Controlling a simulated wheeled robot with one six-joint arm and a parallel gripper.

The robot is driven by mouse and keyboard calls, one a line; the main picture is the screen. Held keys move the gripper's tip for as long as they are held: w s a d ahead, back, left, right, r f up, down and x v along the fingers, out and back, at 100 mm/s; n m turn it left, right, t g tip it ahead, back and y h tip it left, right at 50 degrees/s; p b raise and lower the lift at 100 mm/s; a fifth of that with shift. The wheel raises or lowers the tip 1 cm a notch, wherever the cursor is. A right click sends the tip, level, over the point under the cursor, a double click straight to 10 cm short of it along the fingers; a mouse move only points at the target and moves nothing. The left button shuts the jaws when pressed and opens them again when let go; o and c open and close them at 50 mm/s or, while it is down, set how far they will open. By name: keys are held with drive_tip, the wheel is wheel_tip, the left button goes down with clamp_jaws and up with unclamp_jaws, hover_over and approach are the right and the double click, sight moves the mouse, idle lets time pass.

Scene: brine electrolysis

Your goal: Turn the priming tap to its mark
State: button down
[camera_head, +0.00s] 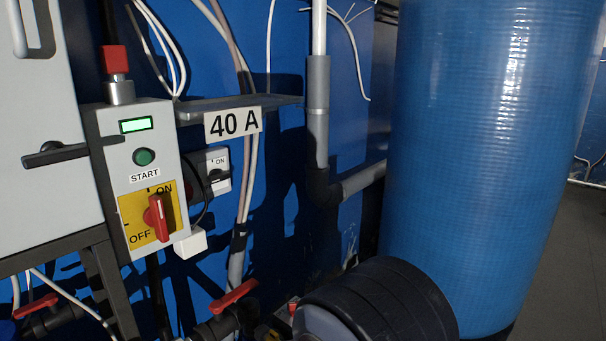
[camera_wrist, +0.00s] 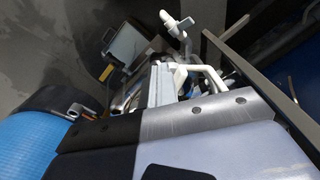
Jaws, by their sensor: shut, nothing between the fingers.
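A red-lever tap (camera_head: 232,297) shows at the bottom middle of the head view, its lever tilted up to the right. Another red-lever tap (camera_head: 36,306) shows at the lower left, its lever close to level. I cannot tell which one is the priming tap, and I can make out no mark at either. My gripper (camera_wrist: 160,72) seems to show in the wrist view as pale, narrow fingers, shut and empty, beyond a metal edge with screws. It is not visible in the head view. No red lever can be made out in the wrist view.
A control box (camera_head: 143,165) with a red rotary switch (camera_head: 156,217) stands at the left, beside a grey cabinet (camera_head: 45,130). A large blue tank (camera_head: 480,150) fills the right. A dark rounded drum (camera_head: 385,300) stands in front. Pipes and cables run down the blue wall.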

drive_tip(key=shift+s+a, duration=0.2)
drive_tip(key=shift+a, duration=0.25)
idle(0.5)
drive_tip(key=shift+a, duration=0.25)
idle(0.3)
drive_tip(key=shift+s, duration=0.1)
wheel_tip(320, 180, up, 6)
drive_tip(key=p, duration=0.5)
drive_tip(key=shift+s, duration=0.35)
